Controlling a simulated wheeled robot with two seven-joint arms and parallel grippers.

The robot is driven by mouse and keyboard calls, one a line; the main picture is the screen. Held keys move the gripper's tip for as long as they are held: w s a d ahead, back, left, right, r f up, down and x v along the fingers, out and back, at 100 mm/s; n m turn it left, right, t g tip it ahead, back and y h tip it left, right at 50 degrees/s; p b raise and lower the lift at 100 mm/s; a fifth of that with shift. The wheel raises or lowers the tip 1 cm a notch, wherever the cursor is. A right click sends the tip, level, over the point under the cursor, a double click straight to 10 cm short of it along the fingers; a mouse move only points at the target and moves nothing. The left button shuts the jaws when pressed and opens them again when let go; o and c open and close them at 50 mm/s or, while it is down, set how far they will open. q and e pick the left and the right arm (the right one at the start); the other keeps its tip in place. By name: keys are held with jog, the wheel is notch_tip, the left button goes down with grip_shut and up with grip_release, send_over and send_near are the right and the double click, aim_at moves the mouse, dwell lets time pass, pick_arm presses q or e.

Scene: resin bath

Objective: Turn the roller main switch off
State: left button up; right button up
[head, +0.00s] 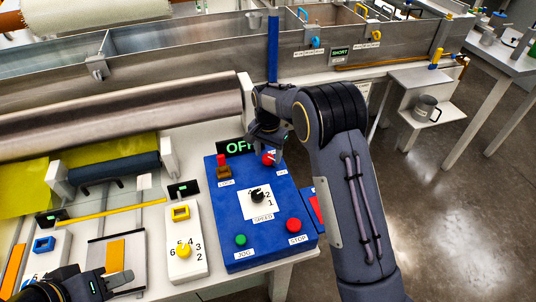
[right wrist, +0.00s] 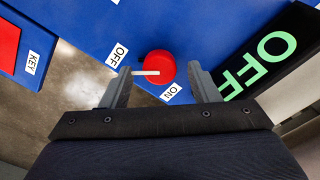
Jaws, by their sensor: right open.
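The roller main switch is a red round knob (right wrist: 160,64) with a white pointer, on the blue control panel (head: 228,215). In the right wrist view its pointer sticks out to the left, between an OFF label (right wrist: 117,55) and an ON label (right wrist: 172,92), nearer OFF. The knob also shows in the head view (head: 268,158), partly covered by my gripper. My right gripper (right wrist: 162,88) is open, one finger on each side of the knob; contact cannot be told. My left gripper (head: 112,284) is at the lower left, its fingers unclear.
A display (right wrist: 260,65) beside the knob reads OFF in green. A metal roller (head: 130,108) lies behind.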

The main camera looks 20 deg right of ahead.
aim_at(268, 157)
notch_tip(268, 157, up, 6)
jog(key=shift+r, duration=0.35)
jog(key=shift+s+d+r, duration=0.1)
jog(key=shift+d+r, duration=0.05)
jog(key=s+d+r+n+t+y, duration=0.1)
jog(key=s+d+r+y, duration=0.15)
jog(key=s+r, duration=0.45)
jog(key=s+d+r+n+t+y, duration=0.1)
jog(key=s+d+r+n, duration=0.2)
jog(key=s, duration=0.7)
jog(key=s+a+f+n+t, duration=0.1)
jog(key=s, duration=0.8)
jog(key=s+a+f+n+t, duration=0.1)
jog(key=s+n+t, duration=0.1)
jog(key=s, duration=0.7)
jog(key=shift+s+f+t, duration=0.3)
